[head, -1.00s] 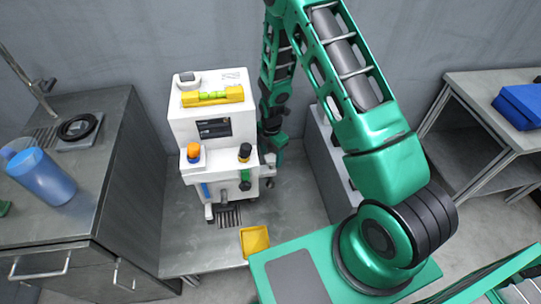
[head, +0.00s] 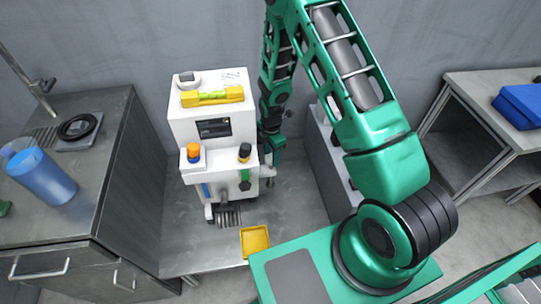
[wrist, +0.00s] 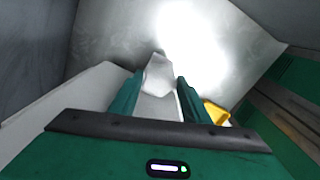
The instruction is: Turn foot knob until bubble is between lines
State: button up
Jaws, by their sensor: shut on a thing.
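The white machine (head: 199,128) stands on the low metal bench. On its top lies a yellow spirit level (head: 186,99) with a green vial (head: 213,96). The bubble is too small in the head view to place against the lines. My gripper (head: 272,155) is low at the machine's right side, partly hidden by it. In the wrist view my gripper (wrist: 159,88) is shut on a pale grey-white piece (wrist: 160,75), apparently the foot knob. Its lower end and the foot's contact with the bench cannot be made out.
A yellow tray (head: 255,240) lies on the bench in front of the machine. A side cabinet at left holds a blue jug (head: 42,176) and a black ring (head: 79,127). A grey block (head: 325,160) stands right of my gripper. Bare bench (head: 190,250) lies left of the tray.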

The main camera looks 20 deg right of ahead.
aim_at(271, 157)
jog(key=m, duration=0.5)
jog(key=shift+w, duration=0.1)
jog(key=shift+m, duration=2.1)
jog(key=o, duration=1.1)
jog(key=shift+w, duration=0.1)
jog(key=shift+c, duration=0.2)
notch_tip(271, 157, up, 11)
jog(key=shift+f, duration=0.15)
